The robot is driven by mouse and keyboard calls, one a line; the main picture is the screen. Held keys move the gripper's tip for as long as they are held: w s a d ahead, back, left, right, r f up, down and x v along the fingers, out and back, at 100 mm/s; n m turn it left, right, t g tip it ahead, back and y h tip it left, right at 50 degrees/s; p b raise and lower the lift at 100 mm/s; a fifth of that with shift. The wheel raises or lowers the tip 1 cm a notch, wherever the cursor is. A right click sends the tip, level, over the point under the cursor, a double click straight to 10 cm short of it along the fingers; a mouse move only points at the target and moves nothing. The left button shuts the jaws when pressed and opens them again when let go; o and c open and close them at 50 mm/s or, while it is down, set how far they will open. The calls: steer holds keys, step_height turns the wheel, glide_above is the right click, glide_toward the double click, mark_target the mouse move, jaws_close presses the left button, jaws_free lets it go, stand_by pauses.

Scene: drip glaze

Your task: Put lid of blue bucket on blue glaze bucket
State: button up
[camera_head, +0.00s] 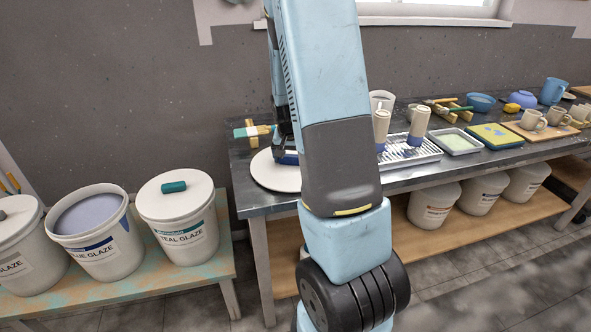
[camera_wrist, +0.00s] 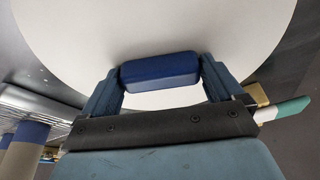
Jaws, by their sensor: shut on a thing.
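The round white lid (camera_head: 268,176) with a blue handle (camera_head: 288,158) is at the left end of the metal table, and I cannot tell whether it rests on the top or hangs just above it. My gripper (camera_head: 287,150) is shut on the handle, partly hidden behind my arm. In the wrist view the gripper (camera_wrist: 160,76) has one finger on each end of the blue handle (camera_wrist: 160,70), with the white lid (camera_wrist: 165,28) beyond it. The blue glaze bucket (camera_head: 103,262) stands uncovered on the low bench at left, its pale blue-violet glaze showing.
The teal glaze bucket (camera_head: 187,240), lidded with a teal handle, stands close right of the blue bucket. Another lidded bucket (camera_head: 20,262) stands at its left. Brushes (camera_head: 253,131) lie behind the lid.

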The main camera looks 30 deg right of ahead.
steer(key=shift+r, duration=1.1)
steer(key=shift+r, duration=2.4)
